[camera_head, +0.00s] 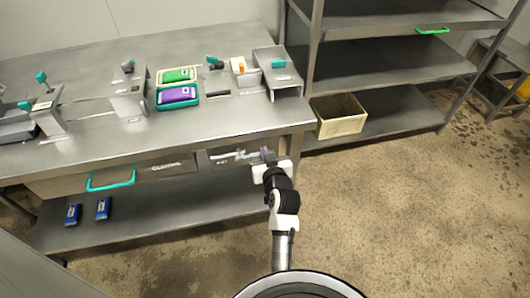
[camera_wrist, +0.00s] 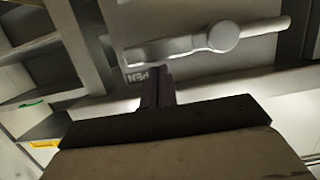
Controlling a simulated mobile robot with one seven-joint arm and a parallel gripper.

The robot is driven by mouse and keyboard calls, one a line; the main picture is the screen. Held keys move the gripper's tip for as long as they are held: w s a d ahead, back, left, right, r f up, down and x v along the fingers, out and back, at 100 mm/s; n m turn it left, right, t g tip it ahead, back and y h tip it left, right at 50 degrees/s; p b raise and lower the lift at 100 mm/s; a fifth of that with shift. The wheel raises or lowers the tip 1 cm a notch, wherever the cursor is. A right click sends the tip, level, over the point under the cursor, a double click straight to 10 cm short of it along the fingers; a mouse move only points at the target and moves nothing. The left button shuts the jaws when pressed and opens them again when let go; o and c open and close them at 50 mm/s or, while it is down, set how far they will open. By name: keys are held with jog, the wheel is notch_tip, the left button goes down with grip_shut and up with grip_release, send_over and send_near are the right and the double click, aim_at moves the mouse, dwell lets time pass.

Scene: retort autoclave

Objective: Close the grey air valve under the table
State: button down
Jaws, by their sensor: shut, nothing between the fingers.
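The grey air valve (camera_head: 238,155) is mounted on a panel under the front edge of the table (camera_head: 225,133). In the wrist view the valve (camera_wrist: 223,37) shows a round hub, with one bar reaching right and a longer one reaching left. A label partly reading "PEN" (camera_wrist: 136,76) is below the left bar, partly covered by my fingers. My gripper (camera_head: 266,155) is at the table's front edge, just right of the valve in the head view. Its dark purple fingers (camera_wrist: 157,88) are shut and empty, below the left bar in the wrist view. I cannot tell whether they touch the valve.
A drawer with a teal handle (camera_head: 111,180) is left of the valve. The lower shelf (camera_head: 180,212) holds two blue items (camera_head: 103,208). A beige bin (camera_head: 339,116) stands on the rack to the right. The floor (camera_head: 400,200) at the right is clear.

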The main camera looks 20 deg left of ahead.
jog(key=shift+f, duration=0.1)
dwell(0.3)
jog(key=shift+d+f+m, duration=0.1)
jog(key=shift+f+m, duration=0.1)
jog(key=shift+m, duration=0.1)
jog(key=shift+w+f+y+b, duration=0.1)
jog(key=shift+f+y+b, duration=0.15)
jog(key=shift+b, duration=0.2)
jog(key=s+a+f+m+y+b, duration=0.1)
jog(key=a+f+m+y+b, duration=0.1)
jog(key=f+m+b, duration=0.3)
jog(key=s+a+f+m+y+b, duration=0.1)
jog(key=f+m+b, duration=0.3)
jog(key=m, duration=0.6)
jog(key=shift+s+a+f+g+y+b, duration=0.35)
jog(key=shift+a+f+y, duration=0.1)
jog(key=shift+y, duration=0.3)
